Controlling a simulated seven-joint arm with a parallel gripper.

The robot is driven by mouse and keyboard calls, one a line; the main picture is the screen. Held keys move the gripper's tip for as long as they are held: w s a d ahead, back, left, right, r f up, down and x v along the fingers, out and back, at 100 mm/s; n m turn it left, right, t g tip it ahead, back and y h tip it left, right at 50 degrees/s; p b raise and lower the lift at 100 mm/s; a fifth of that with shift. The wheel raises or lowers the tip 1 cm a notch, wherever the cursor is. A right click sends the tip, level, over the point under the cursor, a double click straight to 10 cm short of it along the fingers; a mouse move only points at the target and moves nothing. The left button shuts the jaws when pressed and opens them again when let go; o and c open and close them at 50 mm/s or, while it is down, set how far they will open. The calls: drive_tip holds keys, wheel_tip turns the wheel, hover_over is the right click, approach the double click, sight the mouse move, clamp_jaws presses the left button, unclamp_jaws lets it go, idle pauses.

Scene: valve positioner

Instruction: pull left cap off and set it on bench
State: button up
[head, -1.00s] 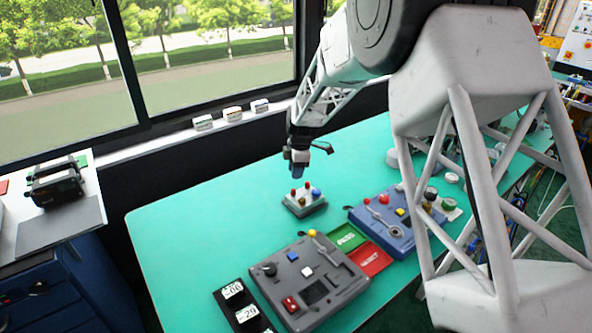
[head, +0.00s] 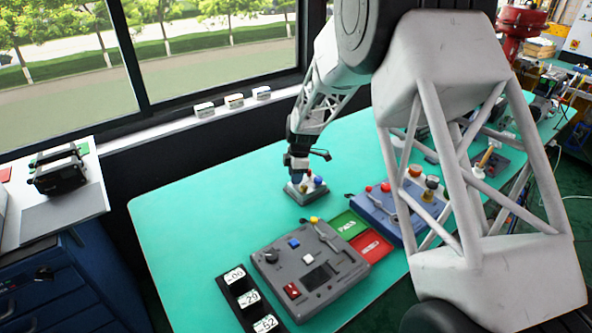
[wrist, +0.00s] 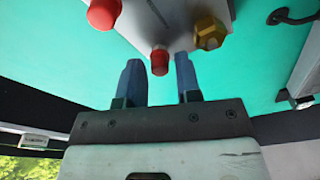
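In the wrist view a small red cap (wrist: 159,62) lies between the tips of my gripper (wrist: 159,68), with a visible gap to each blue finger. A larger red cap (wrist: 103,14) is to its left and a brass hexagonal fitting (wrist: 209,32) to its right. My gripper (head: 298,178) is open, low over the positioner's left side, and hides part of it.
A grey control box (head: 310,268) and a blue control box (head: 388,213) stand in front, with a green tray (head: 348,225) and a red tray (head: 371,245) between them. A black number rack (head: 249,300) is at the front. The bench (head: 200,220) left of the positioner is clear.

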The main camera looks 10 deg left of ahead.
drive_tip(key=shift+f, duration=0.15)
drive_tip(key=c, duration=0.5)
clamp_jaws()
